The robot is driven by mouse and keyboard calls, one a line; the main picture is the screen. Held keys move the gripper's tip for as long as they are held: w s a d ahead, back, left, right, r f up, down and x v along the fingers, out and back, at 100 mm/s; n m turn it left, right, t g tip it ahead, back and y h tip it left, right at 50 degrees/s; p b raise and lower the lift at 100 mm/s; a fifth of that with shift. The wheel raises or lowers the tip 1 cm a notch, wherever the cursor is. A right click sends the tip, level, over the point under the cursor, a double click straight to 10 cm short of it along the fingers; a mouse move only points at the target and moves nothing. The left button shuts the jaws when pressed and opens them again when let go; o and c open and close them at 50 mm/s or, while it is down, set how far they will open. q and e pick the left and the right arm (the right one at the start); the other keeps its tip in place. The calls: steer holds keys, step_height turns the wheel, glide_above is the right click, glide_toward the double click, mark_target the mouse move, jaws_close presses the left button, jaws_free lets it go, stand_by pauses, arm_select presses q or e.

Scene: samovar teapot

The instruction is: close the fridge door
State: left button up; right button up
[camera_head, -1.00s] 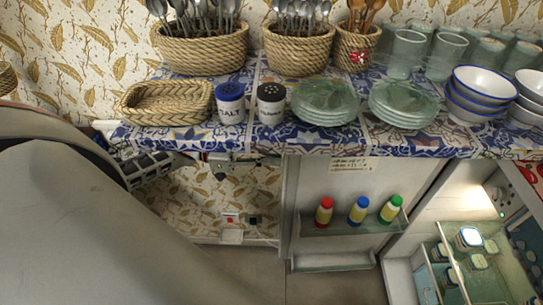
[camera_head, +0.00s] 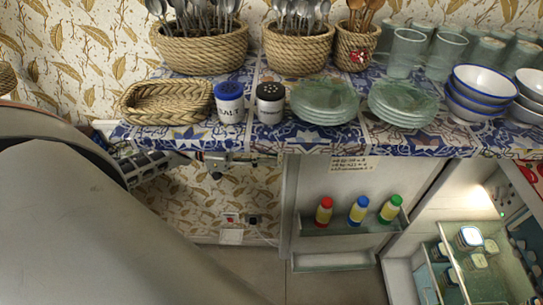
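The fridge door (camera_head: 312,182) stands open below the counter, its inner side facing me. Its shelf holds three small bottles with red, blue and green caps (camera_head: 358,210). The lit fridge interior (camera_head: 470,225) is open to view at the right. My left arm comes in from the left. My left gripper (camera_head: 218,163) is partly hidden under the counter's front edge, left of the door and apparently apart from it. Whether its fingers are open or shut does not show clearly. My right gripper is not in view.
The patterned counter (camera_head: 345,140) overhangs the door. It carries a woven tray (camera_head: 165,103), salt (camera_head: 229,103) and pepper shakers (camera_head: 270,103), glass plates (camera_head: 325,100), bowls (camera_head: 480,95) and cutlery baskets (camera_head: 200,48). A wall socket (camera_head: 231,220) is low behind. Bare floor (camera_head: 330,288) lies below the door.

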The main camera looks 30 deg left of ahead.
arm_select(q)
steer(key=b+v, duration=0.1)
steer(key=v, duration=0.7)
steer(key=shift+w+a, duration=0.15)
steer(key=shift+w, duration=0.1)
stand_by(0.4)
steer(key=shift+f, duration=0.1)
stand_by(0.4)
steer(key=v, duration=1.2)
